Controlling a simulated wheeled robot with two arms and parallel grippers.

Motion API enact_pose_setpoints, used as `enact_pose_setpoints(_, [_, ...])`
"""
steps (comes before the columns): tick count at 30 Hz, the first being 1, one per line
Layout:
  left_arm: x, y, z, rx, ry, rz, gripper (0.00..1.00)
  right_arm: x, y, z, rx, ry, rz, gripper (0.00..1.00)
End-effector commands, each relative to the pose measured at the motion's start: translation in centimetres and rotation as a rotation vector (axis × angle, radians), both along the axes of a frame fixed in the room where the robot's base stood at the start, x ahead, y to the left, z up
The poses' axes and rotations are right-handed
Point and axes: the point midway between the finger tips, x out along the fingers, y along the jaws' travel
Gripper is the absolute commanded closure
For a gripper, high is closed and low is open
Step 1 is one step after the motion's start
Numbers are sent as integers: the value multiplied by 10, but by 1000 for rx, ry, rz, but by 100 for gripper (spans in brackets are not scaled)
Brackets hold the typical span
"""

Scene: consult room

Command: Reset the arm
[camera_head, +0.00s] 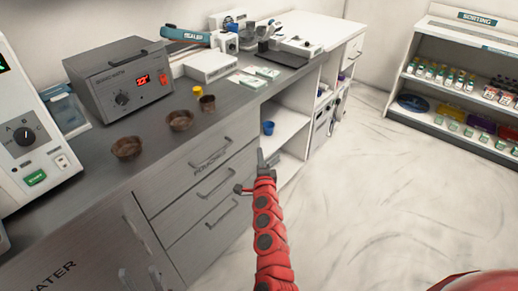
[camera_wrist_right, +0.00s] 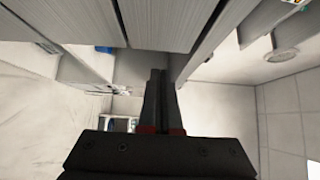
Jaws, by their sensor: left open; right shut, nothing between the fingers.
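My right arm, red with dark round joints, reaches up from the bottom middle of the head view along the drawer fronts. Its dark right gripper (camera_head: 261,157) is in front of the counter's drawers, below the counter top, pointing away from me. In the right wrist view the gripper (camera_wrist_right: 158,75) has its two slim fingers together with nothing between them. It is in the air beside the grey drawer fronts (camera_wrist_right: 165,22); I cannot tell whether it touches them. My left gripper is not in view.
A blue cup (camera_head: 268,127) stands on an open shelf beyond the drawers. A sorting shelf (camera_head: 425,85) stands right; the floor (camera_head: 385,200) between is clear.

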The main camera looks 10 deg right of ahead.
Motion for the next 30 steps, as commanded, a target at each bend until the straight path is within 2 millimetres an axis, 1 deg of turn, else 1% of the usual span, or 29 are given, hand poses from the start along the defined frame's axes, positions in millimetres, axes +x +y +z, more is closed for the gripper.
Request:
enact_pose_setpoints(3, [0,0,-1,0,0,0,50,-10,1,-2,0,3,-1,100])
enact_pose_setpoints(11, [0,0,0,0,0,0,50,-16,-1,-1,-8,2,-8,100])
enact_pose_setpoints(14, [0,0,6,0,0,0,50,-26,-17,-3,-75,-3,-70,100])
enact_pose_setpoints(16, [0,0,14,0,0,0,50,-45,-40,-2,-184,-15,-164,100])
enact_pose_setpoints(17, [0,0,18,0,0,0,50,-57,-53,0,-247,-25,-217,100])
enact_pose_setpoints(18, [0,0,23,0,0,0,50,-75,-69,7,-346,-45,-289,100])
enact_pose_setpoints(19, [0,0,28,0,0,0,50,-91,-80,16,-430,-69,-347,100])
enact_pose_setpoints(20, [0,0,33,0,0,0,50,-108,-90,27,-515,-97,-405,100])
enact_pose_setpoints(21, [0,0,38,0,0,0,50,-132,-98,43,-633,-141,-476,100])
enact_pose_setpoints(23, [0,0,47,0,0,0,50,-169,-103,75,-805,-231,-579,100])
enact_pose_setpoints(24, [0,0,52,0,0,0,50,-196,-100,97,-913,-303,-640,100])
enact_pose_setpoints(25, [0,0,56,0,0,0,50,-216,-95,113,-987,-361,-680,100])
enact_pose_setpoints(26, [0,0,59,0,0,0,50,-234,-89,129,-1050,-423,-718,100])
enact_pose_setpoints(27, [0,0,63,0,0,0,50,-259,-78,148,-1125,-509,-764,100])
enact_pose_setpoints(29, [0,0,68,0,0,0,50,-294,-60,169,-1214,-630,-816,100])
enact_pose_setpoints(30, [0,0,71,0,0,0,50,-315,-48,181,-1257,-709,-846,100])
